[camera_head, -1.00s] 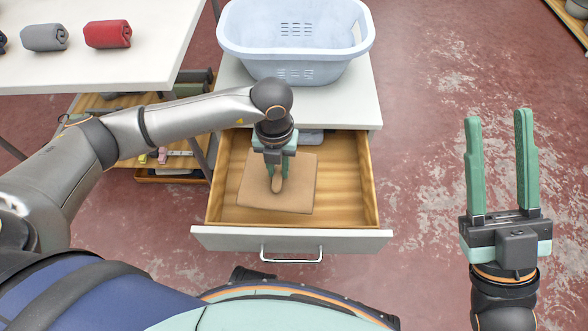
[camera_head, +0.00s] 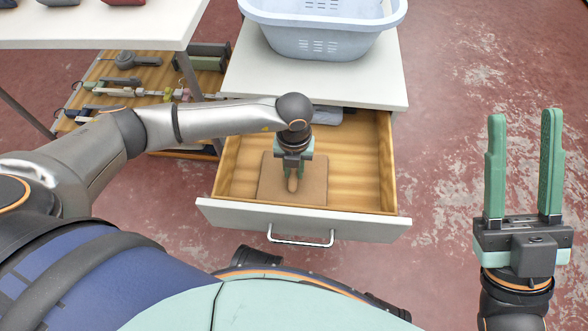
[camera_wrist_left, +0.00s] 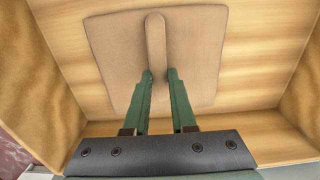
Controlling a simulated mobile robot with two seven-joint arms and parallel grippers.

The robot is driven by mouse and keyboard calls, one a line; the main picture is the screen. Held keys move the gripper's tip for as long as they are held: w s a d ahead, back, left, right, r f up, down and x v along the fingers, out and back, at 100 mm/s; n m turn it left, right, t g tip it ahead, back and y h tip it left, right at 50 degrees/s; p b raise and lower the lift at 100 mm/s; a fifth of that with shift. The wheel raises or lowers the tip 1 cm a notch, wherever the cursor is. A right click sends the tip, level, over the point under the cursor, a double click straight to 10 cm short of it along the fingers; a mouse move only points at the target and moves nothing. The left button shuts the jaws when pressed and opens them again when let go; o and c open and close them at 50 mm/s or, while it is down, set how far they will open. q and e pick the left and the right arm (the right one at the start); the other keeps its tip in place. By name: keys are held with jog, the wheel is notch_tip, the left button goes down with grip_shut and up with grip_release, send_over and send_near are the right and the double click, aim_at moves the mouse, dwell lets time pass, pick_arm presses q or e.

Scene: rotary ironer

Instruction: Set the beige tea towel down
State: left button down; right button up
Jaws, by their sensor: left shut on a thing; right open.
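The beige tea towel (camera_head: 313,180) is a flat square with a raised ridge in its middle, inside the open drawer (camera_head: 366,180). My left gripper (camera_head: 292,178) points down into the drawer and is shut on that ridge. In the left wrist view the fingers (camera_wrist_left: 160,76) stand on either side of the ridge of the towel (camera_wrist_left: 199,52). The towel lies low in the drawer; I cannot tell whether its underside touches the bottom. My right gripper (camera_head: 524,115) is open and empty, well to the right of the drawer.
A pale blue laundry basket (camera_head: 320,42) stands on the white top (camera_head: 240,75) behind the drawer. A white table (camera_head: 150,28) holds rolled cloths at upper left. A wooden shelf of tools (camera_head: 140,78) is below it. A grey item (camera_head: 328,115) lies at the drawer's back.

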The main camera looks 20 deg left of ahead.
pick_arm(q)
jog(key=shift+f, duration=0.1)
jog(key=c, duration=0.7)
grip_release()
jog(key=shift+c, duration=0.2)
